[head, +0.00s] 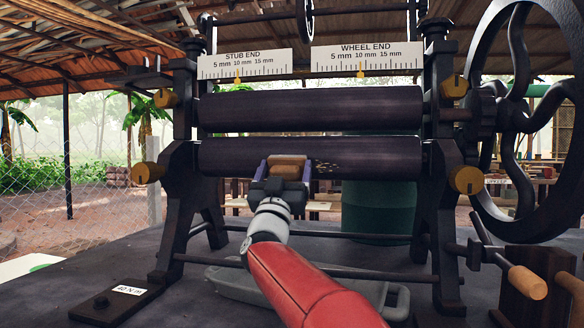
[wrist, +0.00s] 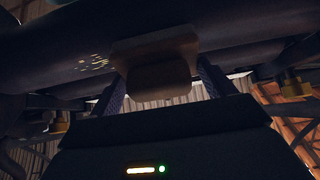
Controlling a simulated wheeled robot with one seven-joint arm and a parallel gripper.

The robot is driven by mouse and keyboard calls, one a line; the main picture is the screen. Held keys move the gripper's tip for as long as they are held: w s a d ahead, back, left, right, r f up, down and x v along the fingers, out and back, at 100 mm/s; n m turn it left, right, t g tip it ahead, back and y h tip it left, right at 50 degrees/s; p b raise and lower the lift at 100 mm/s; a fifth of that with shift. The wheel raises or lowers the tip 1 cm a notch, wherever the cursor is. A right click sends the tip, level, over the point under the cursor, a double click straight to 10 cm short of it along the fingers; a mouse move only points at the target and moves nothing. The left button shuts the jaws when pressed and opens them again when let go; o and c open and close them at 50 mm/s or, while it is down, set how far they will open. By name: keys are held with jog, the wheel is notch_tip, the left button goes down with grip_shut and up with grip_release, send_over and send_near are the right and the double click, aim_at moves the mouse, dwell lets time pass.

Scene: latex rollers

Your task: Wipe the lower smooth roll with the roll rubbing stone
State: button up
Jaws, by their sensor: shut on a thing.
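The lower smooth roll (head: 240,156) is a dark horizontal cylinder below a similar upper roll (head: 310,110). My gripper (head: 287,170) is shut on the tan roll rubbing stone (head: 288,161) at the front of the lower roll, near its middle. The stone overlaps the roll in the head view; I cannot tell for sure whether it touches. A patch of pale specks (head: 327,167) lies on the lower roll just right of the stone. In the wrist view the stone (wrist: 160,80) sits between the fingers, with the specks (wrist: 97,62) to its left.
Dark side frames with brass knobs (head: 147,173) stand at both ends of the rolls. A large handwheel (head: 530,120) and a wooden-handled crank (head: 527,282) are at right. A grey tray (head: 390,300) lies below the rolls. A cross bar (head: 330,271) runs low behind my arm.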

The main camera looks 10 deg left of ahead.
jog(key=shift+w+a+r+p, duration=0.1)
jog(key=shift+a+p, duration=1.5)
jog(key=shift+a, duration=1.1)
jog(key=shift+r, duration=0.1)
jog(key=shift+c, duration=0.3)
jog(key=d+b, duration=0.2)
jog(key=shift+d+f, duration=0.25)
jog(key=shift+d, duration=0.05)
jog(key=shift+d+r+b, duration=0.2)
jog(key=shift+d+b, duration=1.15)
jog(key=shift+d, duration=0.95)
jog(key=shift+s+d+f+b, duration=0.1)
jog(key=shift+d+b, duration=0.75)
jog(key=shift+d, duration=0.55)
jog(key=shift+s+d+f+b, duration=0.1)
jog(key=shift+d+b, duration=0.75)
jog(key=shift+d, duration=0.55)
jog(key=shift+d+r+b, duration=0.2)
jog(key=shift+d+b, duration=0.8)
jog(key=shift+d, duration=1.3)
